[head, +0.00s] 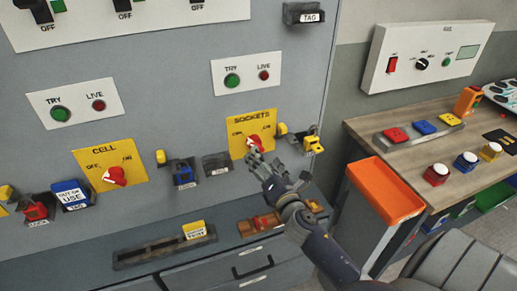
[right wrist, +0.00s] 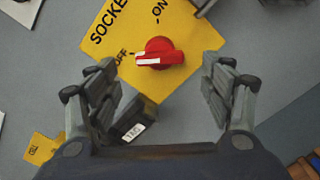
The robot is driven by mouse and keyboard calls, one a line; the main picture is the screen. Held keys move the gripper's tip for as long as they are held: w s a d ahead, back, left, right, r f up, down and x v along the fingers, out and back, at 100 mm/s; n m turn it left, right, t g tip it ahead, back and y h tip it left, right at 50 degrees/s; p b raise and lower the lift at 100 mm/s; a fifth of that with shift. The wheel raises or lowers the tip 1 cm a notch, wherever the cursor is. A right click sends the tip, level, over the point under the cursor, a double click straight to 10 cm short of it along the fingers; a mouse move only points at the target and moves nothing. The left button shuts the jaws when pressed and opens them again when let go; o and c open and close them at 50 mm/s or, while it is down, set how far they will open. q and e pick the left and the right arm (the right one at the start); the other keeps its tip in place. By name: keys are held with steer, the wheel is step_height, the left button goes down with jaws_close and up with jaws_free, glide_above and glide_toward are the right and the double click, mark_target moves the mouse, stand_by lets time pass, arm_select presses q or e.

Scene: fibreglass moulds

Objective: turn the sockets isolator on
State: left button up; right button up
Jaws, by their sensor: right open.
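The sockets isolator is a yellow plate (head: 240,132) with a red rotary knob (head: 254,141) on the grey cabinet. In the right wrist view, the knob (right wrist: 160,54) has its bar lying roughly level, with one end towards OFF at left. ON is at the plate's upper right (right wrist: 180,22). My right gripper (head: 262,162) is just below the knob in the head view. In the right wrist view, its open fingers (right wrist: 160,75) stand on either side, below the knob, with nothing between them. I cannot tell the remaining depth. My left gripper is not in view.
The cell isolator (head: 100,158) is to the left. Padlocks and tagged holders hang beside both plates; a black tagged holder (right wrist: 134,122) lies near my left finger in the wrist view. An orange-topped bin (head: 386,188) and workbench (head: 400,150) stand to the right.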

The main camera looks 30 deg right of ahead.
steer(key=shift+p+x, duration=0.3)
steer(key=shift+x, duration=2.25)
steer(key=c, duration=1.1)
